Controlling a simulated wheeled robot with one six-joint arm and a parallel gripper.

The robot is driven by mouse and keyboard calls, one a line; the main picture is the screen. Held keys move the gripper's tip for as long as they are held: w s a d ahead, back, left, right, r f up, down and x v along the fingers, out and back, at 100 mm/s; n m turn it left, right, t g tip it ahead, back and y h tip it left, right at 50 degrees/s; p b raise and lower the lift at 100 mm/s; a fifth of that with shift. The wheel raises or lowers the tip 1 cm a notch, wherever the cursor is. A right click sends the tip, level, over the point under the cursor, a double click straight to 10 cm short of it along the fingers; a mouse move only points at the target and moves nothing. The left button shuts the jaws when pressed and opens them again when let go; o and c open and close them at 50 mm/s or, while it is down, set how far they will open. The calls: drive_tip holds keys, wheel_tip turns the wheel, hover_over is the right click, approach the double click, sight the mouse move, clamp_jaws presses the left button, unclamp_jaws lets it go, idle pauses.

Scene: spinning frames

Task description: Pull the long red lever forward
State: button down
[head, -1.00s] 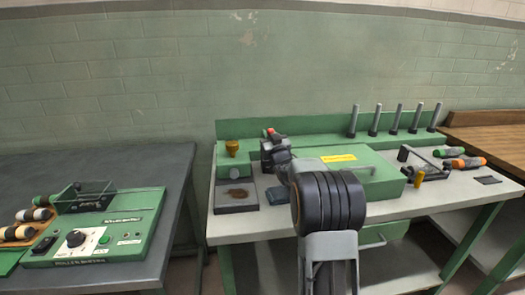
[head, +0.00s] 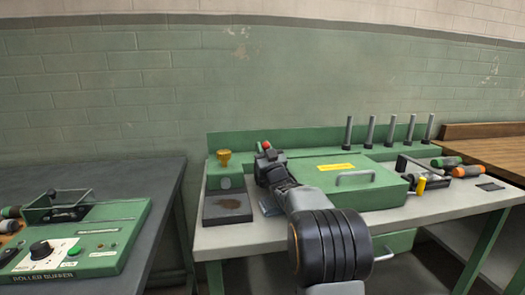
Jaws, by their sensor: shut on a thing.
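The lever's red tip (head: 266,145) shows just above my gripper (head: 268,160) in the head view, at the left end of the green machine. My gripper is shut on the lever, and its shaft is mostly hidden behind the gripper and arm. The green machine housing (head: 315,172) with a yellow label stands to the right of my gripper on the bench.
A brass knob (head: 224,157) on a green block and a dark tray (head: 227,208) sit left of my gripper. Several upright grey pegs (head: 369,131) line the back right. A roller buffer panel (head: 85,238) lies on the left table.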

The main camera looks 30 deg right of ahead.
drive_tip(key=shift+s+r, duration=0.1)
drive_tip(key=shift+r, duration=0.35)
drive_tip(key=c, duration=1.2)
unclamp_jaws()
drive_tip(key=shift+s+a, duration=0.1)
drive_tip(key=shift+s, duration=0.05)
drive_tip(key=shift+o, duration=0.7)
drive_tip(key=shift+f, duration=0.15)
wheel_tip(320, 180, up, 4)
drive_tip(key=shift+s+r+p, duration=0.1)
drive_tip(key=shift+p, duration=0.45)
drive_tip(key=s+a+r, duration=0.2)
drive_tip(key=s+r, duration=0.2)
drive_tip(key=s, duration=0.2)
drive_tip(key=s+a+r+p, duration=0.1)
drive_tip(key=s+r, duration=0.3)
drive_tip(key=s, duration=0.3)
drive_tip(key=shift+a+r, duration=0.4)
drive_tip(key=shift+c, duration=0.4)
